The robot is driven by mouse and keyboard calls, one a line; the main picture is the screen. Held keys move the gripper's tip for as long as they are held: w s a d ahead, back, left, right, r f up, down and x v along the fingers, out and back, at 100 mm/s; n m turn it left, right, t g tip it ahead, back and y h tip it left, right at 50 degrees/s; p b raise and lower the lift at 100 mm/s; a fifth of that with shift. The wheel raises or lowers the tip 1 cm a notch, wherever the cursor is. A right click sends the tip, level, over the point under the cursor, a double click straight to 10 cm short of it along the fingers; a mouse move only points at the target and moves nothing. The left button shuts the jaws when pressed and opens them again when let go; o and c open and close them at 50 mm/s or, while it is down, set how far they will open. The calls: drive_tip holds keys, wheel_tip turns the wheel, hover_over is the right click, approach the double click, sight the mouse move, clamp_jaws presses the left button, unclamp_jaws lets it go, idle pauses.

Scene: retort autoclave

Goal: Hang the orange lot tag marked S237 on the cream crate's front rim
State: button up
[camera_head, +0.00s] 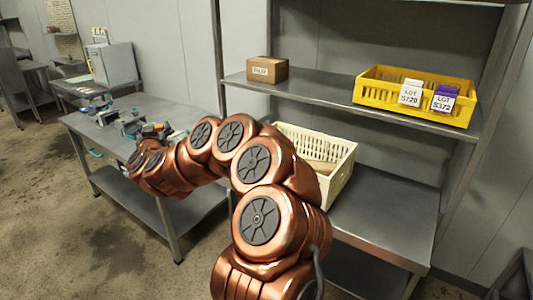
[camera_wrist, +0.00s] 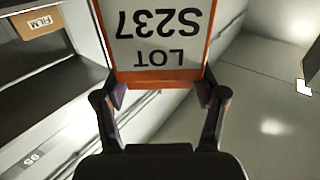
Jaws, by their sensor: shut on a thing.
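The orange lot tag (camera_wrist: 158,74) fills the top middle of the wrist view, its white label reading LOT S237 upside down. My gripper (camera_wrist: 160,92) is shut on the tag's near edge, one dark finger on each side. The cream crate (camera_head: 345,174) stands on the lower shelf in the head view, partly hidden behind my copper arm, which also covers part of its front rim. In the head view my arm reaches left over the side table, apart from the crate; the gripper and tag cannot be made out clearly there.
A yellow crate (camera_head: 388,97) on the upper shelf (camera_head: 325,94) carries a white tag S720 (camera_head: 411,92) and a purple tag S372 (camera_head: 444,98). A cardboard box (camera_head: 267,70) sits left of it. The steel side table (camera_head: 90,127) holds several small items. The lower shelf (camera_head: 385,208) is bare right of the cream crate.

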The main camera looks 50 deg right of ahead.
drive_tip(key=s+d+f+m+g+h+b, duration=0.45)
drive_tip(key=s+d+g, duration=0.25)
drive_tip(key=s+d, duration=0.55)
drive_tip(key=s+d+f+m+g+h+b, duration=0.3)
drive_tip(key=s+d+m+g, duration=0.35)
drive_tip(key=s+d, duration=0.65)
drive_tip(key=shift+g, duration=0.35)
drive_tip(key=shift+s+d+f+b, duration=0.1)
drive_tip(key=shift+d+f+b, duration=0.75)
drive_tip(key=shift+d, duration=0.3)
drive_tip(key=shift+w+d+f+b, duration=0.1)
drive_tip(key=shift+d+f+b, duration=0.75)
drive_tip(key=shift+d, duration=0.35)
drive_tip(key=shift+s+d+f+b, duration=0.1)
drive_tip(key=shift+d+f+b, duration=0.65)
drive_tip(key=shift+d+b, duration=0.3)
drive_tip(key=shift+f, duration=0.45)
drive_tip(key=shift+a+p, duration=0.1)
drive_tip(key=shift+p, duration=0.55)
drive_tip(key=shift+f+b, duration=0.5)
drive_tip(key=shift+f, duration=1.05)
drive_tip(key=o, duration=1)
